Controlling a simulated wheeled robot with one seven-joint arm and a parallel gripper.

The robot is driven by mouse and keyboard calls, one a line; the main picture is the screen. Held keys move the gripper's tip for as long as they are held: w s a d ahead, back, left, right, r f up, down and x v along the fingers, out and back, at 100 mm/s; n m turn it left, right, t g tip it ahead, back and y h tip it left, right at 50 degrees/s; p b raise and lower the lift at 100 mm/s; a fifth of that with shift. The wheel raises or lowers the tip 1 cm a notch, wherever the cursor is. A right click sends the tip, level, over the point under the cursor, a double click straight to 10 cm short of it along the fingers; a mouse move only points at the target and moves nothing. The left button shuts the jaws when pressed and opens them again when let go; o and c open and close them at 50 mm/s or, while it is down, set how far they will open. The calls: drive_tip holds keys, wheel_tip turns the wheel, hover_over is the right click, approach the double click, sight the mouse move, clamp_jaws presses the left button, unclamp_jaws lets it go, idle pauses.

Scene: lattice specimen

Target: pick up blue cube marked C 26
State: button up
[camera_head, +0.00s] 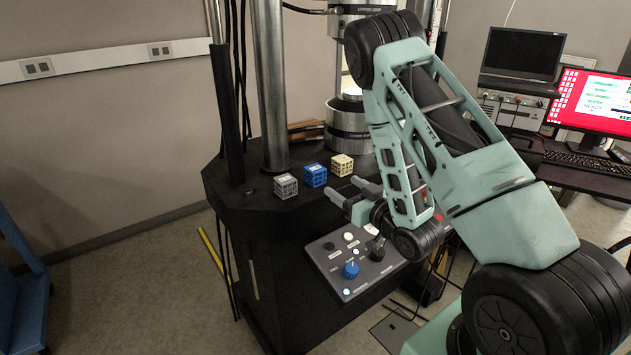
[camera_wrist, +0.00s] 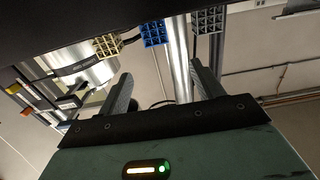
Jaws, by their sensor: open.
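The blue lattice cube (camera_head: 315,175) sits on the black machine base between a grey lattice cube (camera_head: 286,186) and a cream lattice cube (camera_head: 342,164). A pale label is on its top, too small to read. My gripper (camera_head: 346,190) is open and empty, in front of the cubes and apart from them, nearest the blue and cream ones. In the wrist view the blue cube (camera_wrist: 152,33) is at the top middle, beyond and between the open fingers (camera_wrist: 162,84). The cream cube (camera_wrist: 107,45) and grey cube (camera_wrist: 208,20) flank it there.
Steel columns (camera_head: 268,90) stand behind the cubes, and a metal grip cylinder (camera_head: 348,125) stands behind the cream one. A control panel (camera_head: 358,262) with a blue knob juts out below my gripper. A desk with a monitor (camera_head: 596,100) and laptop is at the right.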

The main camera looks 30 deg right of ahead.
drive_tip(key=b, duration=0.7)
approach(313, 166)
drive_tip(key=w, duration=0.1)
drive_tip(key=w+p, duration=0.1)
drive_tip(key=w, duration=0.1)
drive_tip(key=shift+w+a+r+p, duration=0.25)
drive_tip(key=shift+a+r+p, duration=0.05)
drive_tip(key=shift+r+p, duration=0.1)
drive_tip(key=shift+w+d+f+p, duration=0.15)
drive_tip(key=shift+w+p, duration=0.15)
drive_tip(key=shift+w, duration=0.75)
drive_tip(key=shift+w+a+f+p, duration=0.15)
drive_tip(key=shift+w+p, duration=0.15)
drive_tip(key=shift+w, duration=0.7)
drive_tip(key=shift+w+d+f+p, duration=0.15)
drive_tip(key=shift+w+p, duration=0.15)
drive_tip(key=shift+w, duration=0.75)
drive_tip(key=c, duration=1)
